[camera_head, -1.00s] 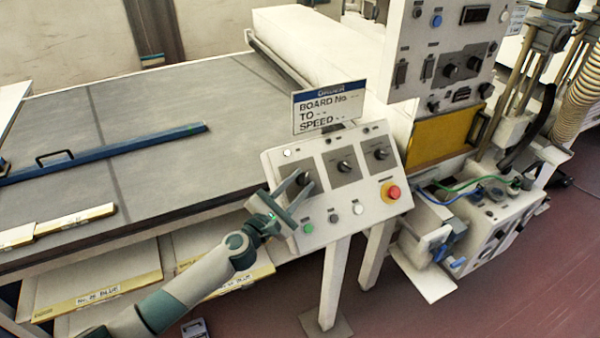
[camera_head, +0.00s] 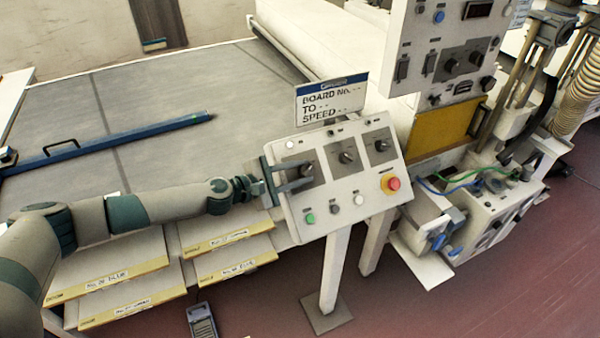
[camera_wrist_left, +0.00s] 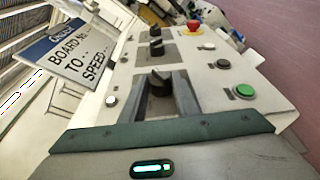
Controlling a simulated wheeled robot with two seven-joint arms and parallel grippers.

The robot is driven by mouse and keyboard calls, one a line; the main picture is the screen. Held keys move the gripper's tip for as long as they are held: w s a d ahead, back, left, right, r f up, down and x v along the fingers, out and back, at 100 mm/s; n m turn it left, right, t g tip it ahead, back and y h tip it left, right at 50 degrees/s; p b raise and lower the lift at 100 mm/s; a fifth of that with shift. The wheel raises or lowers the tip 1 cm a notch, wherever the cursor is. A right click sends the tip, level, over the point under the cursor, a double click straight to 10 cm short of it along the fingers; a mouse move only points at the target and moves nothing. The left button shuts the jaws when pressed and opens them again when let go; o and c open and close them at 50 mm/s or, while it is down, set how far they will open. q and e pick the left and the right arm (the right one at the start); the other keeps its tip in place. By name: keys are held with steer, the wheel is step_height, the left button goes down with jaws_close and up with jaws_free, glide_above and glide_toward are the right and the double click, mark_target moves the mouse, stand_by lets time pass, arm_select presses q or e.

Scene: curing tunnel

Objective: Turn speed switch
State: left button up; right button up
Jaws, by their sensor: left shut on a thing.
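A tilted pale control panel (camera_head: 375,207) carries three black rotary knobs in a row on dark square plates. My left gripper (camera_head: 306,176) reaches in from the left, with its fingers over the leftmost knob. In the left wrist view the two fingers stand on either side of this black knob (camera_wrist_left: 159,80), and the gripper is shut on it. The middle knob (camera_head: 346,157) and the right knob (camera_head: 381,145) are free. The knob labels are too small to read, so I cannot tell which is the speed switch. My right gripper is out of view.
A red emergency stop (camera_head: 393,183) on yellow sits at the panel's right. Green (camera_head: 310,218), black and white buttons line its lower edge. A sign (camera_head: 331,101) reading BOARD No, TO, SPEED stands behind. A grey conveyor table (camera_head: 150,105) lies to the left.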

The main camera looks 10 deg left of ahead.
arm_select(q)
steer(key=shift+m+g, duration=0.3)
steer(key=shift+g, duration=0.1)
steer(key=o, duration=1)
steer(key=shift+o, duration=0.2)
steer(key=b+v, duration=0.5)
steer(key=v, duration=1.2)
steer(key=shift+a+f, duration=0.1)
